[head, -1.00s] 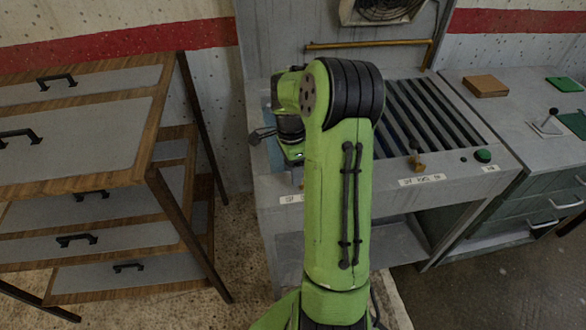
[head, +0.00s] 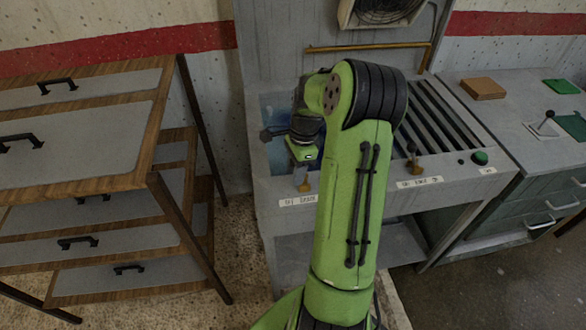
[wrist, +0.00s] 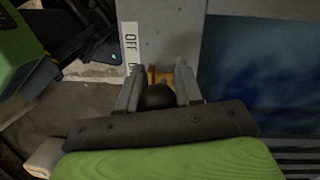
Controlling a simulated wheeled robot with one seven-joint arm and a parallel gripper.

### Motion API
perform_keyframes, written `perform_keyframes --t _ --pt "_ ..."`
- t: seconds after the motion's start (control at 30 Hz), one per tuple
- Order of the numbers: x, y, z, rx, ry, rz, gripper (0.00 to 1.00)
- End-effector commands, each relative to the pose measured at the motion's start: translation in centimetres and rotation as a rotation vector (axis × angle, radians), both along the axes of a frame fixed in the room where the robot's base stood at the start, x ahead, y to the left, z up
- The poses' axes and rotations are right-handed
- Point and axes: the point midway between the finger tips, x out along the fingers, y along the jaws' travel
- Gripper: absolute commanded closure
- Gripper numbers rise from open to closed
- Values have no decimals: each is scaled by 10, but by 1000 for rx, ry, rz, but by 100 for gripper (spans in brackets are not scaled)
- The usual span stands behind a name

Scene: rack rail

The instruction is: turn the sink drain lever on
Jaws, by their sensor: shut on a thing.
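The sink drain lever (wrist: 157,97) has a dark rounded knob and a brass base, and sits between my fingers in the wrist view. Its brass base (head: 303,186) shows in the head view on the front edge of the counter, above a white label. My gripper (wrist: 158,84) is shut on the lever's knob. In the head view my green arm reaches over the counter and the fingertips are hard to make out. A label reading "OFF" (wrist: 130,42) lies left of the lever in the wrist view; its remaining text is partly hidden by a finger.
The blue sink basin (head: 274,106) lies behind the lever. A second brass lever (head: 413,162) with its own label and a green button (head: 480,158) are farther right, by a slatted rack (head: 432,115). A wooden drawer unit (head: 90,120) stands close on the left.

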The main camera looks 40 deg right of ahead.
Motion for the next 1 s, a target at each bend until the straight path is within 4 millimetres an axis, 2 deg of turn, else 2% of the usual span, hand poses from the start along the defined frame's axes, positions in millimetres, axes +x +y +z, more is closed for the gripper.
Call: perform_keyframes --t 0.23,0.5,1.0 --pt "-9 -11 10 186 -121 -7 100" --pt "-17 -22 10 379 -253 -6 100" --pt "-24 -35 4 575 -394 -1 100"
